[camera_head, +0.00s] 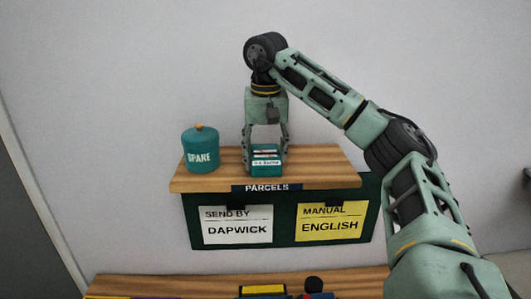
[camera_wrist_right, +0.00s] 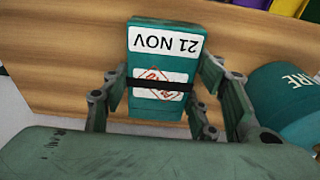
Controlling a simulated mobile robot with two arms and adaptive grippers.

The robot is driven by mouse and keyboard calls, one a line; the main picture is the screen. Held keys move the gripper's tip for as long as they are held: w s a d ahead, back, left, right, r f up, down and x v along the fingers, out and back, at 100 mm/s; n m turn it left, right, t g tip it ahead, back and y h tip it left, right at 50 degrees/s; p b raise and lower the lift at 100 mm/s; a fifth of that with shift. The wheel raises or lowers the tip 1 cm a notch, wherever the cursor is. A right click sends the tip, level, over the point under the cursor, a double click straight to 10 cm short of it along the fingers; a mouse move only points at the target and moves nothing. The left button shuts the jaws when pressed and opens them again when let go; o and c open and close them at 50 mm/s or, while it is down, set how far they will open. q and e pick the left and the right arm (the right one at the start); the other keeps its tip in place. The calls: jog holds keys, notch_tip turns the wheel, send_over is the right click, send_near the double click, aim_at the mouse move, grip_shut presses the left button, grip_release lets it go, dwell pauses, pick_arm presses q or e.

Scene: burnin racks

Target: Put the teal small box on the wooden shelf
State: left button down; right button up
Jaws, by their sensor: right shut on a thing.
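The teal small box (camera_head: 265,168) is at the wooden shelf (camera_head: 310,168), near its front edge, above the PARCELS label. My right gripper (camera_head: 265,150) points down from above and is shut on the box, one finger on each side. In the right wrist view the box (camera_wrist_right: 166,50) shows a white "21 NOV" label, a red stamp and a dark band, between the fingers of my gripper (camera_wrist_right: 158,92). The wooden shelf (camera_wrist_right: 60,60) lies behind it. I cannot tell whether the box's underside touches the shelf. My left gripper is out of view.
A teal canister marked SPARE (camera_head: 201,150) stands on the shelf left of the box. The shelf to the right is clear. Below hangs a dark green board (camera_head: 284,222) with white and yellow signs. A lower wooden surface (camera_head: 190,285) holds several items.

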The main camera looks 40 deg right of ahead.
aim_at(266, 157)
jog(key=o, duration=1.3)
jog(key=shift+f, duration=0.1)
jog(key=r, duration=0.8)
jog(key=s+a+r, duration=0.1)
jog(key=r, duration=0.3)
jog(key=shift+s+r, duration=0.1)
jog(key=shift+r, duration=0.05)
